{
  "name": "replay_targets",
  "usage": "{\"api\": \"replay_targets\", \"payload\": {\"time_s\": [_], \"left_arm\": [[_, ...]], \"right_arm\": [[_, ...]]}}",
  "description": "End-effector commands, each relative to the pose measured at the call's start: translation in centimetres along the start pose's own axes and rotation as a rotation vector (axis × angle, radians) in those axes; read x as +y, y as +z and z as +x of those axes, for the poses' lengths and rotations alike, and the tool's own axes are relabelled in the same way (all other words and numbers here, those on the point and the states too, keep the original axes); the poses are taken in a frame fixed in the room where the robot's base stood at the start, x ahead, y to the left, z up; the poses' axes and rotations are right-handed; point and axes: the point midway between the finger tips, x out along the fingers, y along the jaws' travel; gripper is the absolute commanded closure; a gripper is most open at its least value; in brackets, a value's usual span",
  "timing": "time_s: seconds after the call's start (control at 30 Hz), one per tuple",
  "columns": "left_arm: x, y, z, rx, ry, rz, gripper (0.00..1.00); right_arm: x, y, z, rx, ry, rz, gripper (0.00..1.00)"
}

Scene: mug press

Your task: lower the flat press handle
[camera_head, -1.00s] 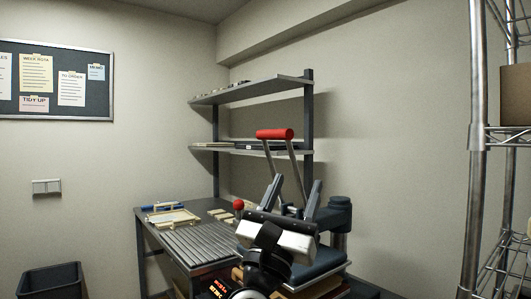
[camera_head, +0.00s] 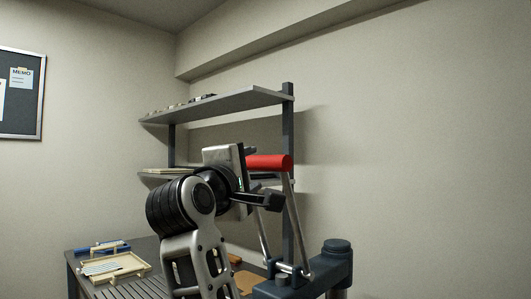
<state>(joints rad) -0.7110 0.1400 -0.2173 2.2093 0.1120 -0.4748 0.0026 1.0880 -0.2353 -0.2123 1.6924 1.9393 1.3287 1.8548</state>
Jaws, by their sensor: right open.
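The press handle is raised. Its red grip (camera_head: 272,162) sits on top of two metal bars that rise from the dark blue press (camera_head: 318,268). My right gripper (camera_head: 264,176) is at the grip's left end, with its dark fingers spread, one near the top of the grip and one lower. The gripper body hides the grip's left end. I cannot tell whether the fingers touch the grip. The lower part of the press is out of frame. My left gripper is out of view.
Wall shelves (camera_head: 235,103) stand behind the gripper and handle, with small items on them. A wooden frame tray (camera_head: 115,268) lies on the bench at the lower left. A pin board (camera_head: 20,95) hangs on the left wall. Free air lies right of the handle.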

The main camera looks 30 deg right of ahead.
Motion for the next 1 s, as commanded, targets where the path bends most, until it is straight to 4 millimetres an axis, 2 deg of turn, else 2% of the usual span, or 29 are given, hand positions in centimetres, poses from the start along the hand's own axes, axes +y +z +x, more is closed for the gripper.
{"api": "replay_targets", "payload": {"time_s": [0.03,0.2,0.4,0.6,0.87,0.97,1.0], "left_arm": [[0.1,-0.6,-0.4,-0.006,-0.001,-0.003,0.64],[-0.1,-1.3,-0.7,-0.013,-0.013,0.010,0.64],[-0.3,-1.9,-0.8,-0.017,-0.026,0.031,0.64],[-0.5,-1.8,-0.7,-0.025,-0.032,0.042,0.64],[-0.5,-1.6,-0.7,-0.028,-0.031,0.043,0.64],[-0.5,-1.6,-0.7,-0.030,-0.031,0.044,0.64],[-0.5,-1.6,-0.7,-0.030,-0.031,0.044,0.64]], "right_arm": [[0.5,0.2,1.3,-0.006,0.001,-0.004,0.49],[0.5,0.2,4.9,-0.006,0.001,-0.005,0.49],[0.4,0.1,7.9,-0.003,0.002,-0.003,0.49],[0.1,0.1,9.0,-0.001,0.002,0.000,0.49],[0.0,0.1,9.1,0.000,0.002,0.000,0.49],[0.0,0.1,9.1,-0.001,0.002,0.000,0.74],[0.0,0.1,9.1,-0.001,0.001,0.000,0.85]]}}
